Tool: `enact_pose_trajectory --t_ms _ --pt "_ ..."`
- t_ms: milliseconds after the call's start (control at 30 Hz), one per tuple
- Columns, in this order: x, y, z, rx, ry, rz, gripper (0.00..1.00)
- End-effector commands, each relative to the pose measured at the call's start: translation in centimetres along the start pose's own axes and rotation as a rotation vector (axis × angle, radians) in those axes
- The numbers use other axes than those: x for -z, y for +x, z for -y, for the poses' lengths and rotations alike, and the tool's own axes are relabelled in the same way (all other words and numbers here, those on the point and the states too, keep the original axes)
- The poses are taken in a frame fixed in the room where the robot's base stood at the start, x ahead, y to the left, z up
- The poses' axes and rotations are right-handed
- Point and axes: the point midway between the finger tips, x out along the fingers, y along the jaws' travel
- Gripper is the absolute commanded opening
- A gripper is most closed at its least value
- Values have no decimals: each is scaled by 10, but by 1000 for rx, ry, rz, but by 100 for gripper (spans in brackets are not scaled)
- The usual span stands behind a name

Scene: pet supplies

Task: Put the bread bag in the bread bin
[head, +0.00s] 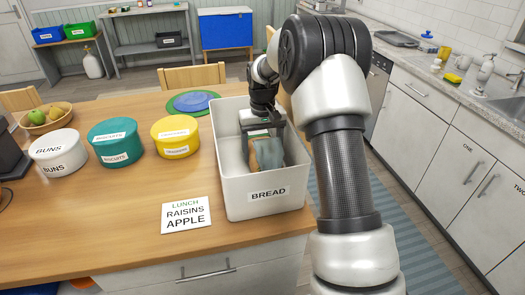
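The bread bin is a white open-topped box (250,205) labelled BREAD on the wooden table, in the middle of the head view. The bread bag (268,153), tan and blue-grey, is inside the bin's walls. My gripper (264,143) reaches down into the bin from above, its fingers spread wide and the bag between or just below them. I cannot tell whether the fingers press on the bag. The bag's underside is hidden, so I cannot tell whether it rests on the bin floor.
Left of the bin stand round tubs: yellow (175,137), teal (115,143) and white (58,152), the last labelled BUNS. A card (186,215) reading LUNCH RAISINS APPLE lies front left. A blue-green round mat (193,102) lies behind. A fruit bowl (47,118) is far left.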

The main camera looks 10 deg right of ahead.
Motion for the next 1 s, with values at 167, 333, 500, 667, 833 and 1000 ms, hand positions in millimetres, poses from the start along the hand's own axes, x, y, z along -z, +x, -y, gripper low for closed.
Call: enact_pose_trajectory --t_ms 167,333,500,667,833,1000 --pt "0 2 0 0 1 -2 33" --pt "0 2 0 0 1 0 79" --pt "0 2 0 0 1 0 79" --pt "1 -10 0 -1 1 -4 79" --pt "1 -44 0 -1 0 -5 79" --pt "1 -81 0 -1 0 -5 79"
